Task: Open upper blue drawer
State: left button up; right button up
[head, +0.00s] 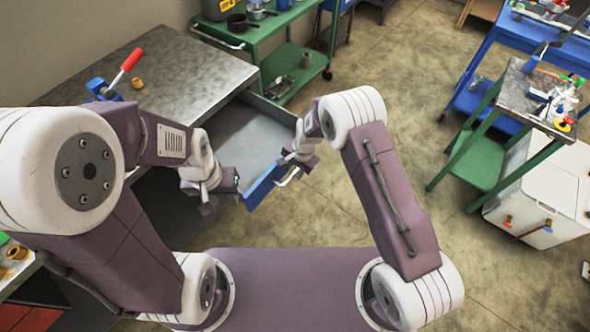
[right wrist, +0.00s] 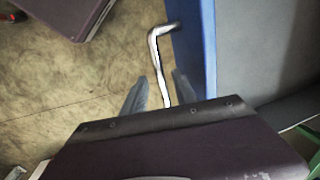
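The upper blue drawer is pulled well out of the metal-topped workbench; its grey inside (head: 238,138) and blue front (head: 262,187) show in the head view. Its silver bar handle (right wrist: 155,60) runs along the outside of the blue front (right wrist: 196,45) in the right wrist view. My right gripper (head: 292,172) is at the handle; in the right wrist view its fingers (right wrist: 160,92) stand apart on either side of the bar, with small gaps. My left gripper (head: 222,195) is beside the left end of the drawer front; its fingers are too small to judge.
The workbench top (head: 165,75) holds a red-handled tool (head: 127,64), a blue vise-like thing (head: 100,89) and a brass piece (head: 137,83). A green cart (head: 262,35) stands behind the drawer. Open floor (head: 400,110) lies to the right, before a white chest (head: 545,190).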

notch_tip(320, 180, up, 9)
jog(key=s+d, duration=0.1)
jog(key=shift+d, duration=0.2)
dwell(0.5)
